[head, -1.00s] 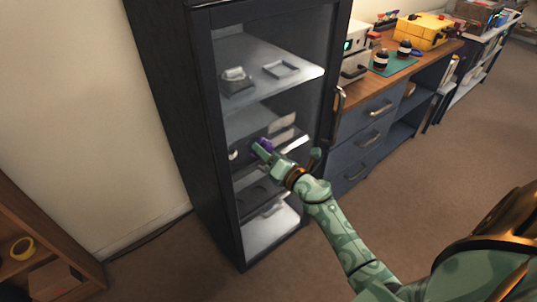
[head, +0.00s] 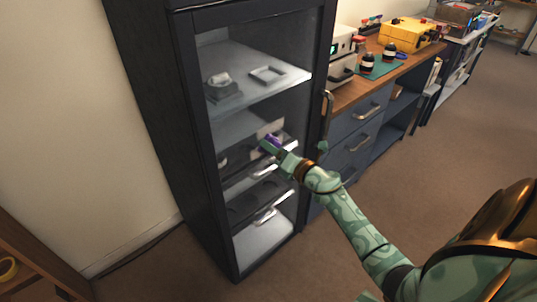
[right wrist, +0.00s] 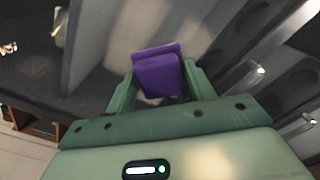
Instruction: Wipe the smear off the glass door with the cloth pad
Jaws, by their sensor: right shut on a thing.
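The tall dark cabinet has a glass door (head: 238,126) with a dark frame and a vertical handle at its right edge. A pale smear-like patch (head: 269,129) shows at mid-height on the door. My right gripper (head: 276,147) is shut on the purple cloth pad (head: 270,142) at the glass, just below the pale patch. In the right wrist view the pad (right wrist: 158,72) sits between both fingers, facing the glass. Whether it touches the glass is hard to tell. My left gripper is out of view.
Shelves behind the glass hold grey items (head: 222,84). The door handle (head: 326,112) stands out right of my gripper. A wooden bench with drawers (head: 360,118) stands right of the cabinet. Open carpet lies in front.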

